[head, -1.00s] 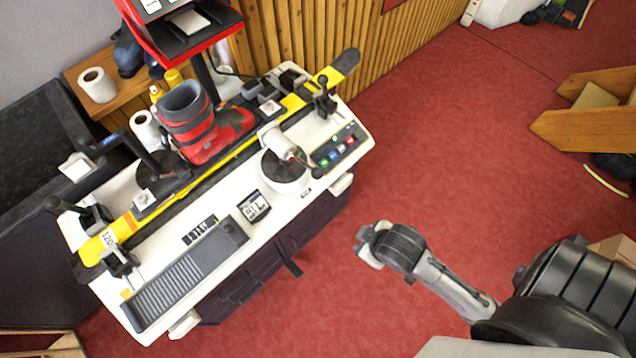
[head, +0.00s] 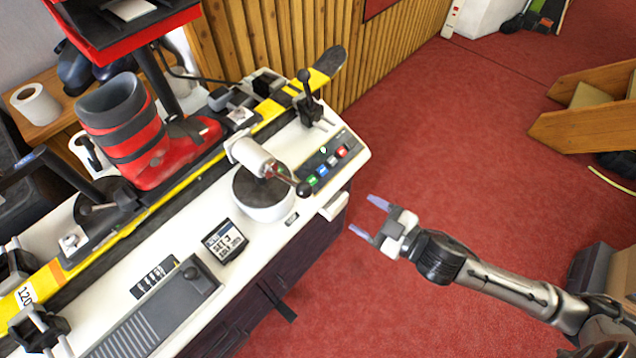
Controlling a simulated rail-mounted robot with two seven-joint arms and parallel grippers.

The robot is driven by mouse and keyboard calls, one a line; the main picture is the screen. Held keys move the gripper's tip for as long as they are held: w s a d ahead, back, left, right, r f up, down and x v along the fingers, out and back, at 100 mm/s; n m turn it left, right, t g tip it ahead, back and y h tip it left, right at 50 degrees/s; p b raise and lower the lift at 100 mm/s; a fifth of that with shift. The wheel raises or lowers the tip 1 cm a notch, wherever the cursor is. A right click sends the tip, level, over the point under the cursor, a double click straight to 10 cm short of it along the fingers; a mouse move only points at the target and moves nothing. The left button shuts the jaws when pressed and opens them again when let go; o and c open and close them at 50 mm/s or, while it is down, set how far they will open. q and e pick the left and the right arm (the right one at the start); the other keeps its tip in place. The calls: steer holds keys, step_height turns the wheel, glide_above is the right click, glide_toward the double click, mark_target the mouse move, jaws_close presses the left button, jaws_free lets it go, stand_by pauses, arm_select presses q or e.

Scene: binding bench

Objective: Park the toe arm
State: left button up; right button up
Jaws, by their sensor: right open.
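A silver cylinder with a lever and black ball knob (head: 270,166) sits on a round white base (head: 262,200) near the bench's front right; I cannot tell for certain whether this is the toe arm. The boot stands upright over the yellow ski (head: 190,172), toe to the right. My right gripper (head: 369,217) is open and empty over the red floor, right of the bench and apart from the knob. My left gripper is not in view.
The white bench (head: 175,245) carries a button panel (head: 332,160), a small display (head: 225,241), a ribbed black pedal (head: 150,318) and a black-knobbed clamp lever (head: 307,98). A red-framed screen stand (head: 130,25) rises behind.

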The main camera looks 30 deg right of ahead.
mark_target(304, 189)
steer(key=w+a+y, duration=0.1)
steer(key=w+a, duration=0.2)
steer(key=w+a+r+y, duration=0.1)
steer(key=w+a, duration=0.2)
steer(key=w, duration=0.1)
steer(key=w+a+r+y, duration=0.1)
steer(key=w+a, duration=0.2)
steer(key=shift+w+a+r+p, duration=0.25)
steer(key=shift+w+a+p, duration=0.1)
stand_by(0.3)
jaws_close()
stand_by(0.7)
